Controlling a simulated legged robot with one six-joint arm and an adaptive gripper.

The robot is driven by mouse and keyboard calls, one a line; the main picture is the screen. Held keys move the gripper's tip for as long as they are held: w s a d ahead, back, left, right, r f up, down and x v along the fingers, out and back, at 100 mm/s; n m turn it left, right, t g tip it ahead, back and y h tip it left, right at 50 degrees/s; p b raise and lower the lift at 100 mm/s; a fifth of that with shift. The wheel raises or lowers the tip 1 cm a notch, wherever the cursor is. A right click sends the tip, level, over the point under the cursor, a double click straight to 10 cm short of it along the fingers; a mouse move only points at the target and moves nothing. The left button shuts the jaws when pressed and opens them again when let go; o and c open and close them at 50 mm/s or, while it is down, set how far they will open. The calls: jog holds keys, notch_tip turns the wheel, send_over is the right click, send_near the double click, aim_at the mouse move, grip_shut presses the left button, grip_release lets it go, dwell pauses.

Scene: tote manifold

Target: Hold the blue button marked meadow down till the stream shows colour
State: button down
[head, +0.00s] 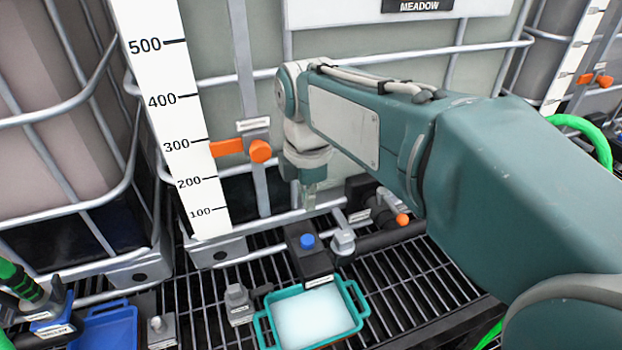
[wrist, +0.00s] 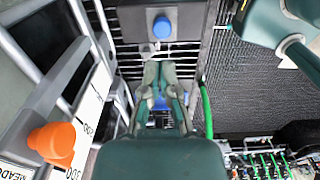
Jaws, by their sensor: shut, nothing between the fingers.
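A blue button (head: 308,241) sits on a black box at the front of the tank whose sign reads MEADOW (head: 420,6). The button also shows in the wrist view (wrist: 162,27), beyond my fingertips. My gripper (head: 308,200) points down, shut and empty, above and slightly behind the button, apart from it. In the wrist view its fingers (wrist: 162,66) lie together near the middle. A teal tray (head: 357,318) holding something pale and whitish stands in front of the box. I see no stream leaving the outlet.
A white scale strip (head: 165,120) and an orange float marker (head: 260,151) stand on the tank's left. An orange-tipped valve (head: 402,219) and pipe are right of the button. A blue tray (head: 105,325) sits at lower left. Black grating (head: 205,300) lies beneath.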

notch_tip(320, 180, up, 4)
jog(key=shift+a+r, duration=0.1)
dwell(0.4)
jog(key=s+d+f+m+t, duration=0.5)
jog(key=s+d+m, duration=0.6)
jog(key=m, duration=1)
notch_tip(320, 180, down, 2)
jog(key=shift+s+d+f, duration=0.2)
jog(key=shift+s+d, duration=0.15)
jog(key=shift+s, duration=0.6)
